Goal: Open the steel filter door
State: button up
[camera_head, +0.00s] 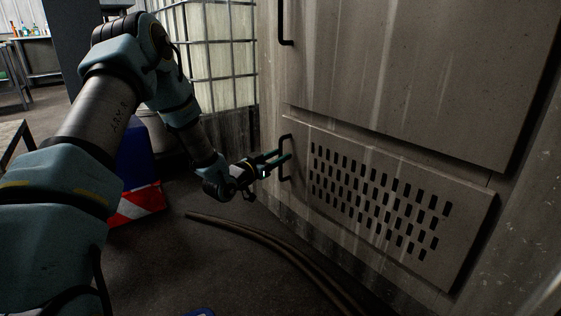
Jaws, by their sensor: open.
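The steel filter door (385,200) is the lower grey panel with rows of dark slots, on the cabinet at the right. It looks shut, flush in its place. Its dark bar handle (283,158) stands upright at the door's left edge. My gripper (277,161) is open at the handle, its fingers pointing right towards it. The fingertips look level with the handle's middle; I cannot tell whether they touch it or the bar lies between them.
A larger upper door (410,70) with its own black handle (284,24) is above. A hose (265,240) lies on the floor below my gripper. A caged white tank (215,50) stands behind, and a blue box with red and white stripes (135,204) stands left.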

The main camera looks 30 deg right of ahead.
jog(key=shift+w+d, duration=0.2)
jog(key=shift+d, duration=0.3)
grip_shut()
dwell(1.2)
